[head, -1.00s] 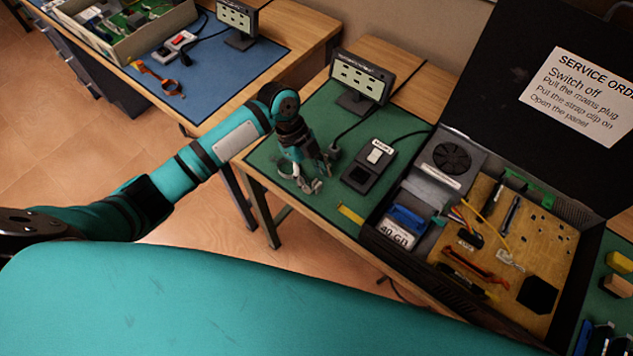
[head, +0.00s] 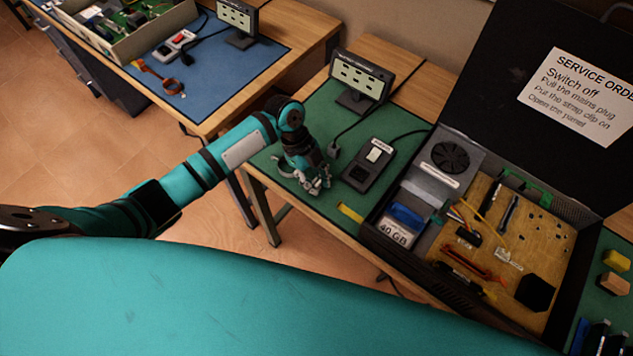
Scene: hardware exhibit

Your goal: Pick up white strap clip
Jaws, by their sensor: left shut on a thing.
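My left gripper (head: 318,184) points down at the green mat, near its front edge, and is shut on the white strap clip. Only a pale curved part of the clip (head: 286,169) shows, to the left of the fingers. The rest of it is hidden or too small to make out, and I cannot tell whether it is clear of the mat. My right gripper is not in view.
A switch box (head: 371,165) lies just right of my left gripper, with a loose plug (head: 333,151) and a socket block (head: 361,80) behind. The open black case (head: 480,238) fills the right side. A yellow strip (head: 350,212) lies near the mat's front edge.

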